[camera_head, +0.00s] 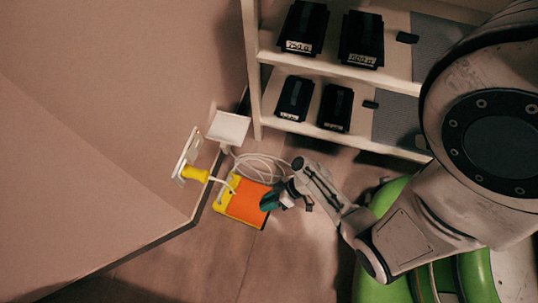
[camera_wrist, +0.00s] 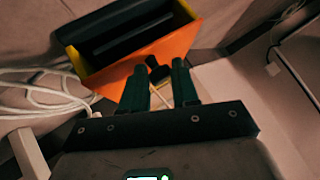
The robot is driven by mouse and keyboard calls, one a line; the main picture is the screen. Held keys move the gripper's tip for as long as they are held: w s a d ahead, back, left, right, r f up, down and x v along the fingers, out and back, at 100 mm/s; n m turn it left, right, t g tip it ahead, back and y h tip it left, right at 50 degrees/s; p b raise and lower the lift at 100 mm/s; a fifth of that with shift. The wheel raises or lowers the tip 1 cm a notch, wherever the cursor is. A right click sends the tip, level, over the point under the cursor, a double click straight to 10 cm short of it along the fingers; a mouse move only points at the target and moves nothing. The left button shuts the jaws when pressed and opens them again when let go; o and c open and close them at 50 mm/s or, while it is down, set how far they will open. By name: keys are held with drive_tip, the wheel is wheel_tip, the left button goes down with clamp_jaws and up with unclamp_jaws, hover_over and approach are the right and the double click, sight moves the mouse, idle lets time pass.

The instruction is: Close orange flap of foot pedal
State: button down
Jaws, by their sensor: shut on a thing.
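The foot pedal (camera_head: 220,200) lies on the floor beside the wall, its yellow body partly under an orange flap (camera_head: 246,204). In the wrist view the pedal's yellow side (camera_wrist: 75,62) and orange panel (camera_wrist: 140,62) frame a dark opening (camera_wrist: 125,35), so its black inside shows. My gripper (camera_head: 275,198) is at the pedal's right end in the head view. In the wrist view its two green fingers (camera_wrist: 158,82) reach the orange edge, with a small black piece (camera_wrist: 157,69) between them. The exact contact is partly hidden by the fingers.
Coiled white cable (camera_head: 258,166) lies behind the pedal, close to it. A wall fixture with a yellow plug (camera_head: 195,173) and a white box (camera_head: 228,127) are at the left. A shelf (camera_head: 345,135) with black weights stands behind. The floor in front is clear.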

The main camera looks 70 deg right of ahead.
drive_tip(key=shift+s+f, duration=0.15)
drive_tip(key=shift+f, duration=0.55)
drive_tip(key=c, duration=0.9)
unclamp_jaws()
drive_tip(key=shift+a, duration=0.1)
drive_tip(key=shift+s+r, duration=0.1)
drive_tip(key=p+v, duration=0.1)
drive_tip(key=v, duration=0.2)
drive_tip(key=p+v, duration=0.2)
drive_tip(key=v, duration=0.2)
drive_tip(key=w+r+p+v, duration=0.1)
drive_tip(key=v, duration=0.3)
drive_tip(key=shift+w+p, duration=0.1)
drive_tip(key=shift+p, duration=0.3)
